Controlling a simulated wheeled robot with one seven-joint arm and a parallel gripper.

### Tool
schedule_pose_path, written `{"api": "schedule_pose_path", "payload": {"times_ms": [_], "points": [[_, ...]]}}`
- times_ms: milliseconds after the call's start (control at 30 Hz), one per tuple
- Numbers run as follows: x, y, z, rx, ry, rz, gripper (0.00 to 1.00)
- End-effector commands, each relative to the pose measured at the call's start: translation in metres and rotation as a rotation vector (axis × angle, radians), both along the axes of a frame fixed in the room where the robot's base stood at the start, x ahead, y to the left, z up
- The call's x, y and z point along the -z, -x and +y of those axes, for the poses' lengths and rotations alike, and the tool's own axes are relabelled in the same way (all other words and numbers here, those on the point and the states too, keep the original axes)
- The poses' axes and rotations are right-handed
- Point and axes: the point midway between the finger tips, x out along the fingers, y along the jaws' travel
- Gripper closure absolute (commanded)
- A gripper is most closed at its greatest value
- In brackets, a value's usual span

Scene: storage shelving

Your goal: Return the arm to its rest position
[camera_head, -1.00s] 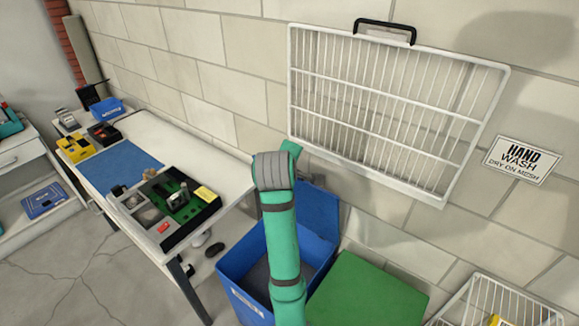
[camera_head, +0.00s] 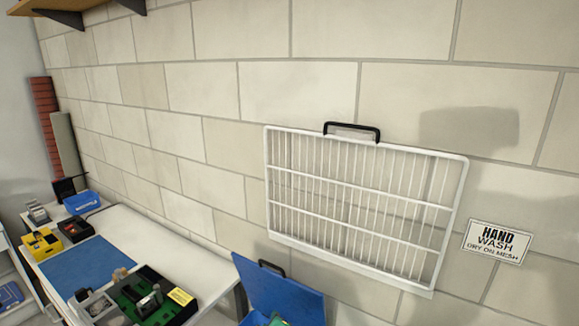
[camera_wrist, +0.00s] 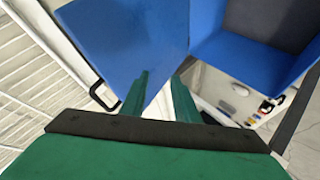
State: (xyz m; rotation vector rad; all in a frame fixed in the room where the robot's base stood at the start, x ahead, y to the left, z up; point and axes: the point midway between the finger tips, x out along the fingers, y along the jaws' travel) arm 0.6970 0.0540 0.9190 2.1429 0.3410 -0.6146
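My gripper (camera_wrist: 160,80) shows in the wrist view. Its two green fingers stand apart with a gap between them, and nothing is held. Beyond the fingers are the blue lid (camera_wrist: 125,45) of a bin and the bin's blue inside wall. In the head view my arm is almost wholly out of sight; only a small green piece shows at the bottom edge, in front of the blue bin's lid (camera_head: 280,290). The gripper itself does not show in the head view.
A white wire rack (camera_head: 360,205) with a black handle is on the block wall, beside a hand wash sign (camera_head: 497,242). A white workbench (camera_head: 150,232) with a blue mat (camera_head: 85,265) and several tools stands at left. A wooden shelf (camera_head: 70,8) is at the upper left.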

Motion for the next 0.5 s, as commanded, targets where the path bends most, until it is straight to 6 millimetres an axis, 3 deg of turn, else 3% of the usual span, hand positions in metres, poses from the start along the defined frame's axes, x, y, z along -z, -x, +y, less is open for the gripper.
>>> {"api": "schedule_pose_path", "payload": {"times_ms": [33, 200, 500], "points": [[0.019, 0.013, -0.001, 0.013, -0.025, 0.0, 0.72], [0.059, 0.053, -0.005, 0.056, -0.116, -0.032, 0.72], [0.11, 0.135, -0.014, 0.137, -0.277, -0.083, 0.72]]}}
